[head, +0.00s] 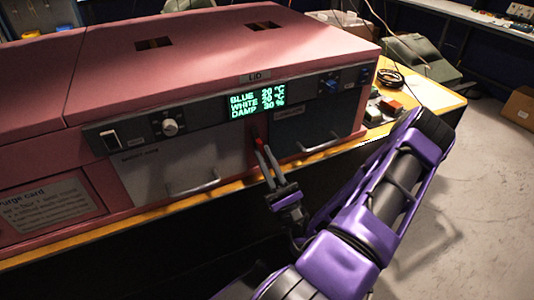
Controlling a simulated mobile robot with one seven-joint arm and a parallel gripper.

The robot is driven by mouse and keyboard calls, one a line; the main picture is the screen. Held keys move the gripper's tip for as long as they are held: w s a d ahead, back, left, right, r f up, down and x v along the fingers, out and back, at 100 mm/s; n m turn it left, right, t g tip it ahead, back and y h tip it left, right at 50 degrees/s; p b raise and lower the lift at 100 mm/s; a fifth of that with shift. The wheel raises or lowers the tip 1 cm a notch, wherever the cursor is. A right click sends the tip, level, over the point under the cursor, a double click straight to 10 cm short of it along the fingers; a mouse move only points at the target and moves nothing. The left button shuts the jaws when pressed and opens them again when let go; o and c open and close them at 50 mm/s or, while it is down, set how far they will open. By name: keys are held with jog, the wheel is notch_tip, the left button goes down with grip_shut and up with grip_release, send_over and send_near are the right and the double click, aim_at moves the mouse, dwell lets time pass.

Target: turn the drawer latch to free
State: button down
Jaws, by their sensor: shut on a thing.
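The drawer latch (258,142) shows as a small red piece on the front of the pink enclosure. It sits between a light drawer (180,160) on the left and a dark blue drawer (308,127) on the right. My gripper (262,149) reaches up to the latch from below, its two fingers shut on it. The fingers hide part of the latch, so its exact angle cannot be told. Both drawers look closed, each with a metal bar handle.
Above the drawers, a panel carries a green-lit display (257,101), a white knob (170,127), a rocker switch (111,139) and blue knobs at the right. Small items (384,107) lie on the wooden bench right of the enclosure. Open floor (470,210) lies at the right.

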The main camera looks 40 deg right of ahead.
jog(key=shift+a+m+h+p, duration=0.15)
jog(key=shift+m+h+p, duration=0.35)
jog(key=shift+m+h, duration=1.85)
jog(key=shift+f+m+g+h, duration=0.1)
jog(key=shift+m+g+h, duration=0.25)
jog(key=shift+g+h, duration=0.1)
jog(key=c, duration=0.9)
grip_release()
jog(key=b+v, duration=0.3)
jog(key=v, duration=1.4)
jog(key=shift+f, duration=0.25)
jog(key=shift+t+y, duration=0.25)
jog(key=shift+y, duration=0.25)
